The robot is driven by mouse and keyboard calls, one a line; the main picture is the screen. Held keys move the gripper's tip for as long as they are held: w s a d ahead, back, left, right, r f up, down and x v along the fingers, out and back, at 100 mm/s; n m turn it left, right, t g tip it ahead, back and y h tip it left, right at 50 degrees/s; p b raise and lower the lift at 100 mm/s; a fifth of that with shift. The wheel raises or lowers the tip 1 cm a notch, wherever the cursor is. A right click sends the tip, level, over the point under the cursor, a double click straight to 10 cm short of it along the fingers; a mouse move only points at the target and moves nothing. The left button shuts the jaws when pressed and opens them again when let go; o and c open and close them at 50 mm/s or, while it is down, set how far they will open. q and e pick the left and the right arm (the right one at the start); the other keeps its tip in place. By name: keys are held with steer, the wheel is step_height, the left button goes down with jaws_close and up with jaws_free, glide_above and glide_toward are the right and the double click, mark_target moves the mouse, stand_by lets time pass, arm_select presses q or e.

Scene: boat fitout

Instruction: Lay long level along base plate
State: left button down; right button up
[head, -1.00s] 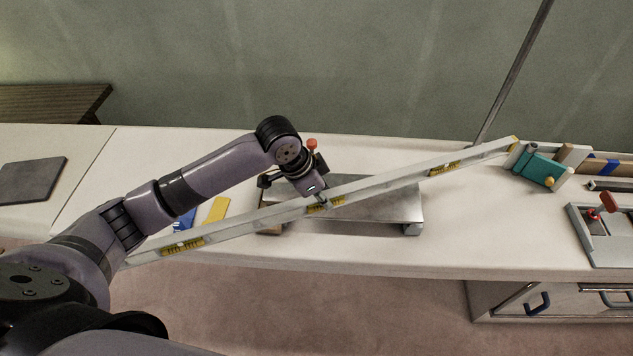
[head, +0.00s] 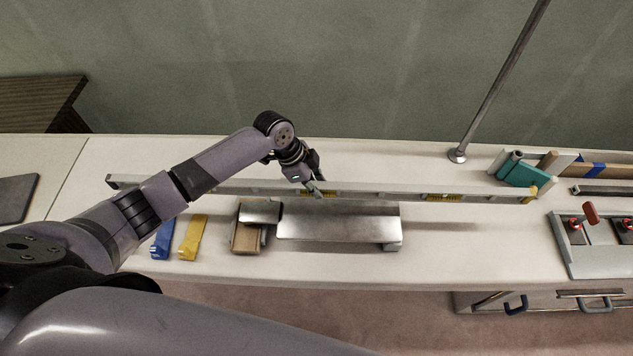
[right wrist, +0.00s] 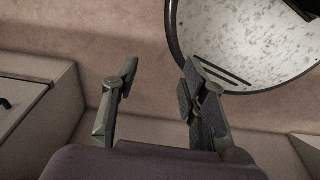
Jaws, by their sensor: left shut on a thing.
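The long level (head: 385,194) is a pale bar with yellow vial windows, seen in the head view. It runs nearly straight across the picture, behind the steel base plate (head: 338,224) and roughly parallel to its long edge. My left gripper (head: 316,190) is shut on the level near its middle. A shadow on the counter suggests the level is raised; the exact gap is unclear. The arm hides part of its left half. The plate rests on small supports. My right gripper (right wrist: 158,82) shows in the right wrist view, fingers apart and empty.
A wooden block with a small metal plate (head: 259,212) adjoins the base plate's left end. Blue (head: 162,238) and yellow (head: 193,237) pieces lie left of it. A teal tool (head: 523,174) is near the level's right end. A metal pole (head: 490,95) stands behind.

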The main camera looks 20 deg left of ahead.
arm_select(q)
steer(key=shift+s+f+b, duration=0.15)
steer(key=shift+f+b, duration=0.2)
steer(key=shift+b, duration=0.05)
steer(key=shift+f+b, duration=0.3)
steer(key=shift+f, duration=0.05)
steer(key=shift+w+f, duration=0.2)
steer(key=shift+f, duration=0.15)
steer(key=shift+f+b, duration=0.8)
steer(key=shift+b, duration=0.25)
steer(key=shift+f, duration=0.2)
steer(key=shift+f+b, duration=0.5)
steer(key=shift+f, duration=0.35)
arm_select(e)
steer(key=f, duration=0.1)
steer(key=s+f, duration=0.1)
steer(key=f, duration=0.1)
steer(key=s+f, duration=0.1)
steer(key=f, duration=0.1)
steer(key=shift+s+a+f, duration=0.1)
steer(key=shift+s+a, duration=0.05)
steer(key=shift+a, duration=0.05)
